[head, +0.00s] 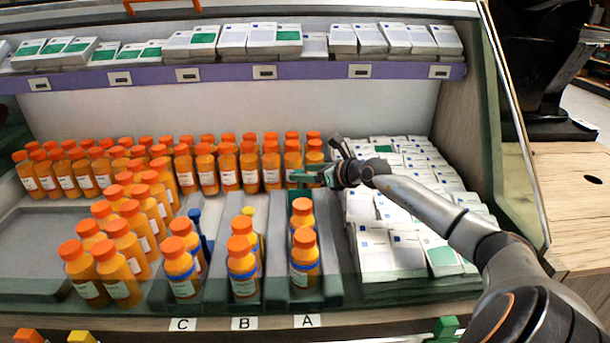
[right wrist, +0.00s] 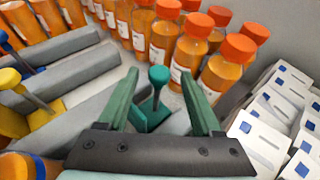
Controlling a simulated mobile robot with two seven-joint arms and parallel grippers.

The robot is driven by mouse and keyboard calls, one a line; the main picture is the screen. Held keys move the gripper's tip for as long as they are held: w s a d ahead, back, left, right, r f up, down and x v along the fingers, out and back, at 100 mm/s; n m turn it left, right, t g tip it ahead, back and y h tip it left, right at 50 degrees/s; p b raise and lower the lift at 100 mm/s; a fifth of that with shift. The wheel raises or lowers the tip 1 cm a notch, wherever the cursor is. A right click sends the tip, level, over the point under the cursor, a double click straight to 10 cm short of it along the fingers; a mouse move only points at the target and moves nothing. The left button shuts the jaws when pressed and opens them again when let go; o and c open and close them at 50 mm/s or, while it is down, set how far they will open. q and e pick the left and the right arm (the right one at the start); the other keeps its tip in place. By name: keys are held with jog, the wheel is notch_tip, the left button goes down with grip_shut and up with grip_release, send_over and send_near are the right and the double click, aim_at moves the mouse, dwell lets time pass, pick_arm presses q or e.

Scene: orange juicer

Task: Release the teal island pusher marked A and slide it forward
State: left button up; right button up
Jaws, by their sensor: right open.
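The teal pusher (right wrist: 157,82) has a round knob on a thin post above a teal plate. In the right wrist view it stands between the two green fingers of my right gripper (right wrist: 160,76), with a visible gap on each side. The fingers are open. In the head view my right gripper (head: 310,177) is at the back of lane A, and I cannot make out the pusher clearly there. Two orange bottles (head: 304,262) stand in lane A in front of it, above the label A (head: 307,321). My left gripper is not in view.
Lane B holds bottles and a yellow pusher (head: 248,211); lane C has a blue pusher (head: 196,220). Rows of orange bottles (head: 228,170) stand close behind the lanes. White boxes (head: 375,250) fill the right side. A shelf (head: 260,72) with boxes runs above.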

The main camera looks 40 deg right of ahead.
jog(key=shift+w+f, duration=0.1)
jog(key=shift+w, duration=0.15)
grip_shut()
dwell(0.5)
dwell(0.9)
